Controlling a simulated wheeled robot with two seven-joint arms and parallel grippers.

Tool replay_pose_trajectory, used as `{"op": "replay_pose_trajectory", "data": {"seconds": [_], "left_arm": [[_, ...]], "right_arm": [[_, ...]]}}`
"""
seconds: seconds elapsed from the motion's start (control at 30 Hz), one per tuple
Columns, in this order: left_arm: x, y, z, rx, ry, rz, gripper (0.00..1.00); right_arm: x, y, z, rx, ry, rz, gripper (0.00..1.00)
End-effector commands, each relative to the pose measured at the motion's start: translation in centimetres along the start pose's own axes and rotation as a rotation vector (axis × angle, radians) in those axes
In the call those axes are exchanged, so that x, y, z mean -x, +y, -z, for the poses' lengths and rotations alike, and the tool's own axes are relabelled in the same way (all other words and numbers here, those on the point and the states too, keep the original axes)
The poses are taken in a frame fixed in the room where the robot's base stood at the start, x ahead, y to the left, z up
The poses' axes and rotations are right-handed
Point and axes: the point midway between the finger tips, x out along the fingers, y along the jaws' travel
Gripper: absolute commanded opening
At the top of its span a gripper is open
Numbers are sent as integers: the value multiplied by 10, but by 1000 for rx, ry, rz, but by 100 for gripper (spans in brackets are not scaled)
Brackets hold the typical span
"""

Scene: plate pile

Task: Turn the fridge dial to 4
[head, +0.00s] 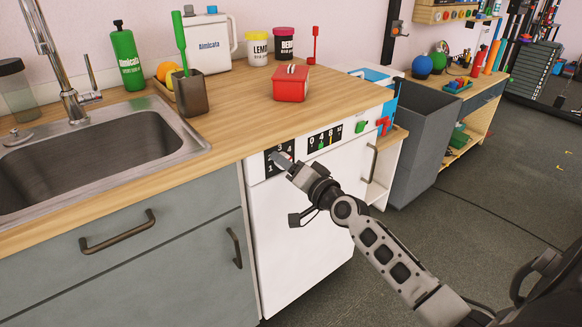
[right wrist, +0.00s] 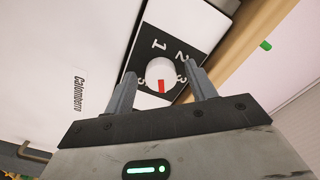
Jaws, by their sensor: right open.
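The fridge dial (right wrist: 161,70) is a round white knob with a red mark, on a black number plate (right wrist: 158,42). In the right wrist view the plate shows 1, 2 and 3, with another partly covered figure at the left. The red mark points toward the bottom of that picture; the figure there cannot be read. My right gripper (right wrist: 162,88) is open, with one finger on each side of the dial; I cannot tell whether they touch it. In the head view my right gripper (head: 281,159) largely covers the dial on the white front (head: 295,235). My left gripper is not in view.
The wooden counter (head: 235,125) overhangs above, carrying a red box (head: 291,87). A grey bin (head: 425,140) stands at the right. Floor in front is clear.

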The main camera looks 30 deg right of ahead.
Motion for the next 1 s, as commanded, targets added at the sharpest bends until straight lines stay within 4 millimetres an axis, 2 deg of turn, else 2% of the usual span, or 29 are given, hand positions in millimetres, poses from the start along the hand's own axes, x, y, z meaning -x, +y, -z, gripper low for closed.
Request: {"op": "replay_pose_trajectory", "data": {"seconds": [0.13,0.27,0.5,0.7,0.8,1.0], "left_arm": [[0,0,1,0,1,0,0],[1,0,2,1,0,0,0],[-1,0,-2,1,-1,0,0],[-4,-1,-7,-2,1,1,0],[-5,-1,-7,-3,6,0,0],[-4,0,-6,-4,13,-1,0]], "right_arm": [[8,1,0,1,0,-1,56],[30,0,0,3,-2,-2,56],[87,1,-2,4,-5,-3,56],[128,2,-2,3,-5,-3,56],[142,2,-2,2,-4,-3,56],[157,1,-1,0,-2,-1,56]]}}
